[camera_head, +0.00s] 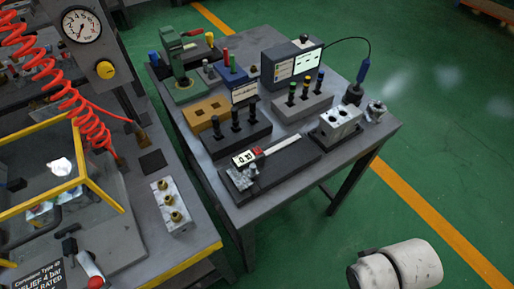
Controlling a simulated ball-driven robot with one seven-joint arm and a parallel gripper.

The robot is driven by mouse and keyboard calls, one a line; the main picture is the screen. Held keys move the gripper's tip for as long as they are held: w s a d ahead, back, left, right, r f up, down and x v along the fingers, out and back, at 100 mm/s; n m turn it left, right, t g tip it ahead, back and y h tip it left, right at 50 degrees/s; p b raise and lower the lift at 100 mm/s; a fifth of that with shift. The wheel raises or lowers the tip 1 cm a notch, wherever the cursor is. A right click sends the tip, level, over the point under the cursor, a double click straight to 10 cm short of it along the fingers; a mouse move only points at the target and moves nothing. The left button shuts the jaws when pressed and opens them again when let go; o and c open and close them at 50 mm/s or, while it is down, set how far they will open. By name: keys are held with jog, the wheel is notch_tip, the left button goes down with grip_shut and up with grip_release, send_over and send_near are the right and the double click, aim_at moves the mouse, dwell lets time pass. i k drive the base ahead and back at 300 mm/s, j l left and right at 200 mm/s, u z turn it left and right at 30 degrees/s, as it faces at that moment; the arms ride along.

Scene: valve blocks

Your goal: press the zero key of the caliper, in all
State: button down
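The caliper (281,145) lies on a dark block (289,166) near the front of the grey measuring table. Its lit display (243,158) faces up and shows a small reading that is hard to make out. A red patch (257,151) sits just right of the display; I cannot tell whether it is the zero key. The jaws are at the left end and the beam runs to the upper right. My gripper is not in view. Only a white, rounded part of my arm shows at the bottom right, well apart from the table.
A metal block with two bores (338,125) stands right of the caliper. Racks of dark plug gauges (237,135) stand behind it, with a display unit (291,65) at the back. A valve block (171,206) lies on the left bench. Green floor is clear at right.

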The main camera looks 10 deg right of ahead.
aim_at(257, 150)
jog(key=z, duration=1.65)
jog(key=k+j, duration=0.15)
jog(key=j, duration=0.25)
jog(key=k+j, duration=0.1)
jog(key=j, duration=0.25)
jog(key=k+j, duration=0.15)
jog(key=j, duration=0.25)
jog(key=k+j, duration=0.1)
jog(key=j, duration=0.3)
